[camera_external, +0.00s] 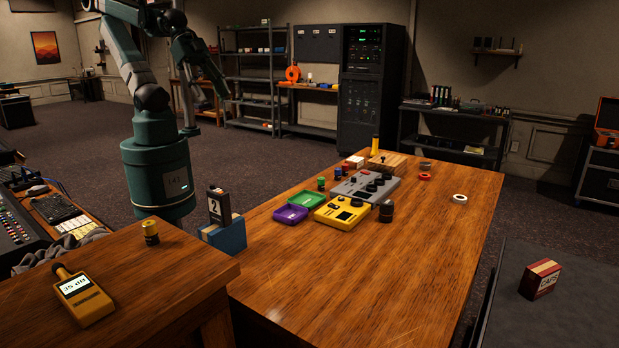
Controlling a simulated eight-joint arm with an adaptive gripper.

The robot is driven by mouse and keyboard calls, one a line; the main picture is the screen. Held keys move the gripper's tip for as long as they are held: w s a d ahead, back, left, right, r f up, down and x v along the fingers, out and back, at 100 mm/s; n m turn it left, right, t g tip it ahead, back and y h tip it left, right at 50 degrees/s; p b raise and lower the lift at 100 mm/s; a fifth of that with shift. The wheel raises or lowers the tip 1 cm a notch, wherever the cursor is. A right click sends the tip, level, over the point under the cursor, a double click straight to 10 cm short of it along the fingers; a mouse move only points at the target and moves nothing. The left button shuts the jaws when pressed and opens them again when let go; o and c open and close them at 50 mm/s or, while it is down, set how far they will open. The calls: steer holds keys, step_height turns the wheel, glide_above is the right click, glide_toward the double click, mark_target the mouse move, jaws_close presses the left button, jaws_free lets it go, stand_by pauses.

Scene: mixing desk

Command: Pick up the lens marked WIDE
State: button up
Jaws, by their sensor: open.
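A short black cylinder (386,211) that looks like a lens stands upright on the wooden table (400,270), just right of the yellow device. No WIDE marking can be read on it or on anything else at this size. My gripper (207,98) is raised at the upper left, above and behind the table. Its dark fingers are spread and hold nothing. It is well apart from the black cylinder.
A yellow device (342,213), grey mixer (366,186), green tray (305,199) and purple tray (290,215) crowd around the cylinder's left. A blue holder (226,236) with a card marked 2 stands at the left edge. The table's front right is clear.

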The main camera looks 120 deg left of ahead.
steer(key=shift+w, duration=0.1)
steer(key=w+a+r+n+g+b, duration=0.1)
steer(key=w+a+r+n, duration=0.15)
steer(key=w, duration=0.55)
steer(key=w+a+r+n+g, duration=0.1)
steer(key=w+a+n, duration=0.25)
steer(key=w, duration=0.45)
steer(key=n+g+b, duration=0.2)
steer(key=n+g, duration=0.3)
steer(key=n, duration=1.2)
glide_above(388, 202)
step_height(388, 202, down, 35)
steer(key=shift+s+d, duration=0.1)
steer(key=shift+a+f, duration=0.25)
steer(key=shift+f, duration=0.25)
steer(key=shift+f, duration=0.1)
